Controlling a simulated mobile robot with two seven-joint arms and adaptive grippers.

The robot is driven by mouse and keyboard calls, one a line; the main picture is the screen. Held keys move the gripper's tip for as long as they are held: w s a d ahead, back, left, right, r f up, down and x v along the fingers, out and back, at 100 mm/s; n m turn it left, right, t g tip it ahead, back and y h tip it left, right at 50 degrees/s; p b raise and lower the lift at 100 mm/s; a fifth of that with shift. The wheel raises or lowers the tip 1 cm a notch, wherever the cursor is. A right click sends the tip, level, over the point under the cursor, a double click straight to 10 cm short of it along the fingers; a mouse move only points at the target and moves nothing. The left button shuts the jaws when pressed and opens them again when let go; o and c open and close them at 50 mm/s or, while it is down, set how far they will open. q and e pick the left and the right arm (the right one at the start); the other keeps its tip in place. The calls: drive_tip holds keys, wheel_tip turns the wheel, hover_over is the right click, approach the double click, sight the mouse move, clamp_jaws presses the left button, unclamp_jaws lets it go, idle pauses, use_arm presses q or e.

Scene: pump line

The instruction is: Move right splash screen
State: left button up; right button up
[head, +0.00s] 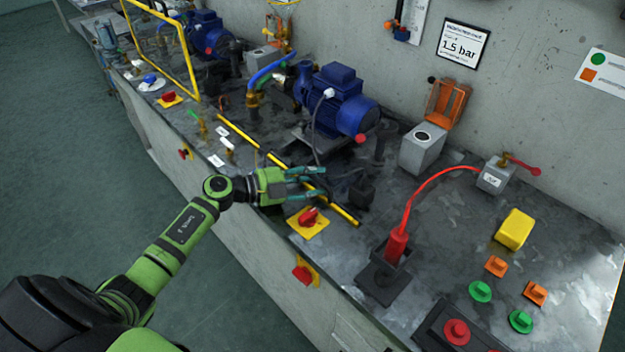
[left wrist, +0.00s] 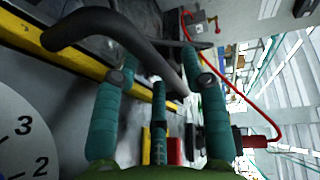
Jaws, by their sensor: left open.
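A yellow bar (head: 246,137) runs slantwise along the front of the bench. It looks like part of the right splash screen, but I cannot make out a clear panel. My left gripper (head: 318,182) is open over the bar's right part, with its teal fingers pointing right. In the left wrist view a dark curved handle (left wrist: 118,27) lies beyond and partly between the fingers, close to the yellow bar (left wrist: 75,67). I cannot tell whether the fingers touch either. My right gripper is not in view.
A red knob on a yellow plate (head: 307,222) sits just below the gripper. A blue pump (head: 338,100) stands behind it. A red hose (head: 425,187) rises to the right. An upright yellow frame (head: 186,58) stands at the far left.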

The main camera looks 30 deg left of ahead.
use_arm(q)
drive_tip(key=v, duration=1.2)
drive_tip(key=shift+f, duration=0.1)
